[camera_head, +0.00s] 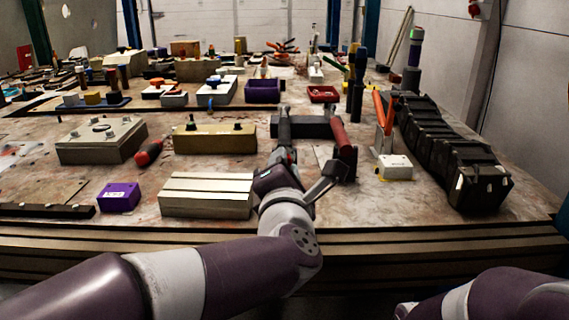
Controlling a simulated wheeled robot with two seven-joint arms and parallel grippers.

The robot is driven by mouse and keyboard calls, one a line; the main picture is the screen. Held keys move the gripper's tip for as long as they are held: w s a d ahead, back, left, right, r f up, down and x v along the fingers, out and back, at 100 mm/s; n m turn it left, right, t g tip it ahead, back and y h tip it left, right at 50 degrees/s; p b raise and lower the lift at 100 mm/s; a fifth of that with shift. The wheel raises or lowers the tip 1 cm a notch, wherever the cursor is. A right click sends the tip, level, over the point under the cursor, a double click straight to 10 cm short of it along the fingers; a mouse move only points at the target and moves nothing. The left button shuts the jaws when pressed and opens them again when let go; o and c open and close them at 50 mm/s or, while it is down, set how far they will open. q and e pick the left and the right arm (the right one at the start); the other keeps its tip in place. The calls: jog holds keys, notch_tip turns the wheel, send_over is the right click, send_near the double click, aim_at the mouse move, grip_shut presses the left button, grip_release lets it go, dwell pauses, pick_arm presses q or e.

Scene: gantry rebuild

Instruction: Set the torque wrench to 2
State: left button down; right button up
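I cannot tell for sure which object is the torque wrench, and no setting scale can be read. My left gripper (287,155) reaches forward over the front middle of the table. Its fingers are small and partly hidden by its own wrist, so I cannot see whether it is open or holds something. A dark red handle-like object (341,137) stands just right of it. A dark box (318,127) lies behind it. My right gripper is out of view; only part of that arm shows at the bottom right.
A cream block (206,193) and a purple box (119,197) lie left of the gripper. A red-and-black screwdriver (149,153) lies beside a grey box (101,140). A long black ribbed case (440,148) lines the right side. A white box (395,167) is near it.

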pick_arm(q)
jog(key=shift+f+m, duration=0.1)
jog(key=shift+m, duration=0.2)
jog(key=c, duration=0.9)
grip_release()
jog(key=shift+s+d, duration=0.1)
jog(key=shift+s, duration=0.25)
jog(key=s+p, duration=0.2)
jog(key=s, duration=1)
jog(key=shift+p, duration=0.3)
